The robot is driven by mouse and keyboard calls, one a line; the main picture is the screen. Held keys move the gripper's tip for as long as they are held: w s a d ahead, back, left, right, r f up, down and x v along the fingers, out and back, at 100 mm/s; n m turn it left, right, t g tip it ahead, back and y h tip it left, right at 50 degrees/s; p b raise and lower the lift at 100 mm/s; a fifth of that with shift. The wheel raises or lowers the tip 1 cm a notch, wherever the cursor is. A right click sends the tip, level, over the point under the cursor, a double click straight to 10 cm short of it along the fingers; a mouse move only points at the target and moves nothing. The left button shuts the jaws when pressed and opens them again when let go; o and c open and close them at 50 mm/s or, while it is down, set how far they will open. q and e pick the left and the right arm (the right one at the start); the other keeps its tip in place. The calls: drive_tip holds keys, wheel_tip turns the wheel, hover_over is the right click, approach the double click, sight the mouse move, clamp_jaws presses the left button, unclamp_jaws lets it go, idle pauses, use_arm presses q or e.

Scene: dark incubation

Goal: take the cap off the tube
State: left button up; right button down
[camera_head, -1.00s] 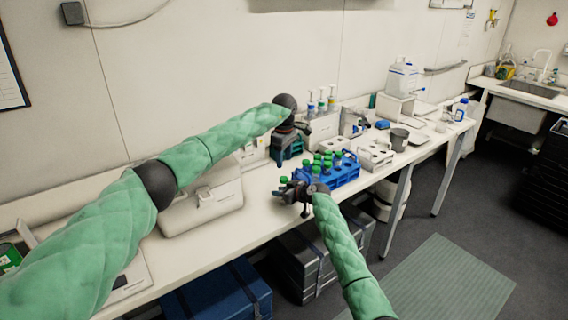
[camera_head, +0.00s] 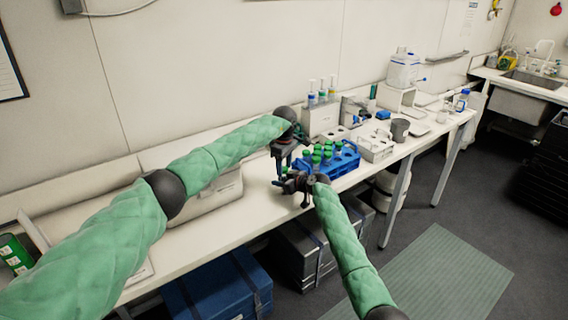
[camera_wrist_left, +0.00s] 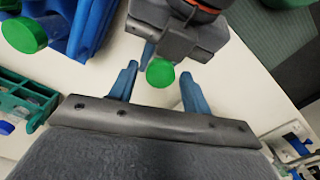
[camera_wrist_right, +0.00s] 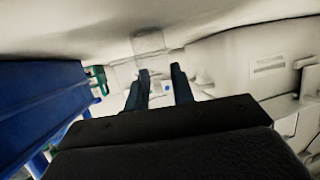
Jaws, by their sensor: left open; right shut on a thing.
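The tube's green cap (camera_wrist_left: 160,72) sits between the open blue fingers of my left gripper (camera_wrist_left: 158,88), with a visible gap to the finger on the right. My left gripper (camera_head: 281,166) is directly above my right gripper (camera_head: 287,184). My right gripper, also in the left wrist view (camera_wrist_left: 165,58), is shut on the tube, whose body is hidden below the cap. In the right wrist view the fingers of my right gripper (camera_wrist_right: 161,90) show, but I cannot make out the tube between them.
A blue rack (camera_head: 342,164) with several green-capped tubes stands just right of the grippers; it shows close in the right wrist view (camera_wrist_right: 40,105). A white rack (camera_head: 376,148) is further right. A pale case (camera_head: 210,195) lies left, behind my left arm.

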use_arm(q)
drive_tip(key=shift+c, duration=0.5)
drive_tip(key=c, duration=0.9)
drive_tip(key=shift+n, duration=1.8)
drive_tip(key=o, duration=1.1)
drive_tip(key=shift+c, duration=0.2)
drive_tip(key=shift+r, duration=0.1)
